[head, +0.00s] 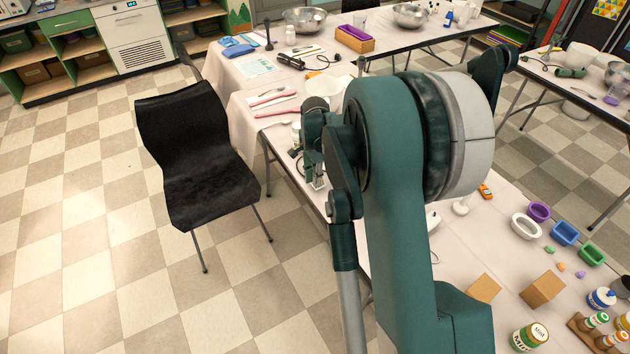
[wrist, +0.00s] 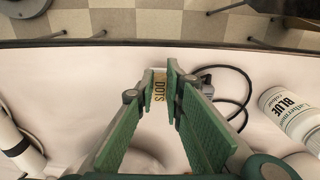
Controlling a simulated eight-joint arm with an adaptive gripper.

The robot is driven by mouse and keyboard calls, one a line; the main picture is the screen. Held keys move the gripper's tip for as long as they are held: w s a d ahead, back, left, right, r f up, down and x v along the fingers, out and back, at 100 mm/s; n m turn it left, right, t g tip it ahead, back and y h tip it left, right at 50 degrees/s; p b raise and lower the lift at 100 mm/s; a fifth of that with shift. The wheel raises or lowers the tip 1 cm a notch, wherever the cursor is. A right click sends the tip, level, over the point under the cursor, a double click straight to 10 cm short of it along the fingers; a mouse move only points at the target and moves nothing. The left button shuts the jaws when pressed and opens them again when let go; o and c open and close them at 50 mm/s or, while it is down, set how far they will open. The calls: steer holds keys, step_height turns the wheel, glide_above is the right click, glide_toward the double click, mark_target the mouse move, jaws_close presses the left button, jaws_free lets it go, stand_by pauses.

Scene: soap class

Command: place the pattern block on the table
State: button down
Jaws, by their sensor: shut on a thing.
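A small tan and white block lettered "DOTS" (wrist: 159,90), which appears to be the pattern block, shows between my green fingers in the wrist view. My gripper (wrist: 163,74) is shut on it near the fingertips. In the head view my gripper (head: 316,172) hangs by the left edge of the white-covered table (head: 468,238), with a small pale piece (head: 319,184) at its tips. The tabletop (wrist: 75,75) lies below in the wrist view, its edge just beyond the fingers. I cannot tell whether the block touches it. My arm hides part of the table.
A bottle labelled BLUE (wrist: 290,115) lies right of my gripper in the wrist view, and a black cable (wrist: 246,91) curves nearby. A white object (wrist: 16,145) is at left. A black chair (head: 195,150) stands beside the table. Tabletop left of my fingers is clear.

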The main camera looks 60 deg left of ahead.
steer(key=shift+f, duration=0.5)
steer(key=shift+f, duration=0.2)
steer(key=c, duration=2.4)
jaws_free()
steer(key=shift+r, duration=0.2)
steer(key=shift+r+p, duration=0.7)
steer(key=shift+r, duration=5.3)
